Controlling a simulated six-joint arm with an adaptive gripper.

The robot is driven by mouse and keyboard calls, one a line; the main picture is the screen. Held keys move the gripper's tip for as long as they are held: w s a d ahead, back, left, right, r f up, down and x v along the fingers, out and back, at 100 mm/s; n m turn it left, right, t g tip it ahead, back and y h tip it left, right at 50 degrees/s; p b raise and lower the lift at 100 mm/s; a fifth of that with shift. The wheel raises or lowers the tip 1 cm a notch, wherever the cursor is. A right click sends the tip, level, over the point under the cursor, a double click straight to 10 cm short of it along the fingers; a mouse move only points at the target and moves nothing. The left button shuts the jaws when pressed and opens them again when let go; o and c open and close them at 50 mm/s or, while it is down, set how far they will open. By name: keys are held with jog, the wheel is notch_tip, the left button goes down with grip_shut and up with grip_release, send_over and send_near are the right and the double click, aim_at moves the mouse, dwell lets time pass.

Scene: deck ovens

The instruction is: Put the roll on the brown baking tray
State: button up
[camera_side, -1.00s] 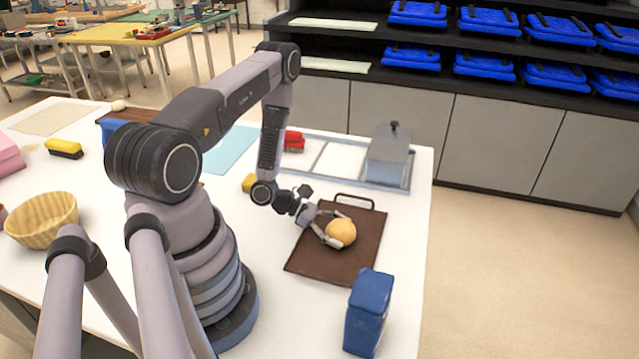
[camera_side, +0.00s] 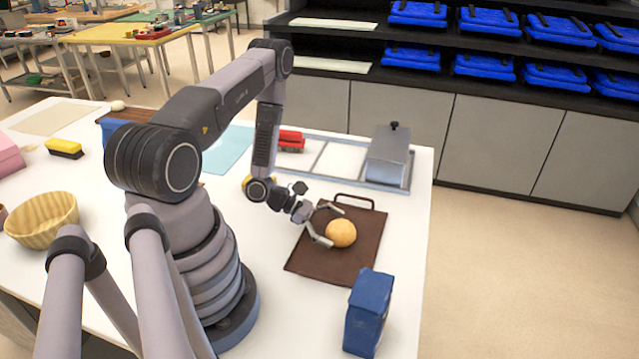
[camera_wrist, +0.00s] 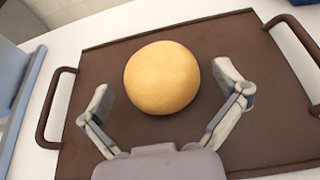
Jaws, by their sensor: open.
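The round golden roll (camera_side: 341,233) rests on the brown baking tray (camera_side: 318,265), which lies flat on the white table and has a handle at its far end. My gripper (camera_side: 335,226) is open just to the left of the roll in the side view. In the wrist view the roll (camera_wrist: 162,77) sits ahead of my gripper (camera_wrist: 168,90), with one spread finger on each side and a gap between each finger and the roll. The tray (camera_wrist: 95,65) shows under it with a handle at each side.
A blue carton (camera_side: 367,312) stands close to the tray's front right corner. A metal frame with a grey lidded container (camera_side: 388,157) is behind the tray. A red object (camera_side: 291,140) and a wicker bowl (camera_side: 42,220) are also on the table.

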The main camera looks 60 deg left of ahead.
jog(key=v, duration=0.5)
jog(key=shift+s+a+r, duration=0.1)
jog(key=shift+s+a, duration=0.1)
jog(key=shift+a, duration=0.05)
jog(key=shift+a+r, duration=0.15)
jog(key=shift+r, duration=0.15)
notch_tip(320, 180, up, 9)
jog(key=w+d+m+g+h, duration=0.2)
jog(key=m+g, duration=0.1)
jog(key=m, duration=0.3)
notch_tip(320, 180, up, 11)
jog(key=m+g+y, duration=0.1)
jog(key=m+g, duration=0.4)
jog(key=m, duration=0.4)
send_over(330, 226)
jog(key=s+d, duration=0.3)
jog(key=d, duration=0.1)
jog(key=s+d+r+m+t+y, duration=0.1)
jog(key=s+r+m+t+y, duration=0.1)
jog(key=s+r+m+y, duration=0.3)
jog(key=s+r+m+t+y, duration=0.2)
jog(key=s+r+m+y, duration=0.3)
jog(key=r, duration=0.7)
jog(key=shift+s+d+r+m, duration=0.15)
jog(key=shift+s+d+m, duration=0.2)
jog(key=shift+s+m, duration=0.7)
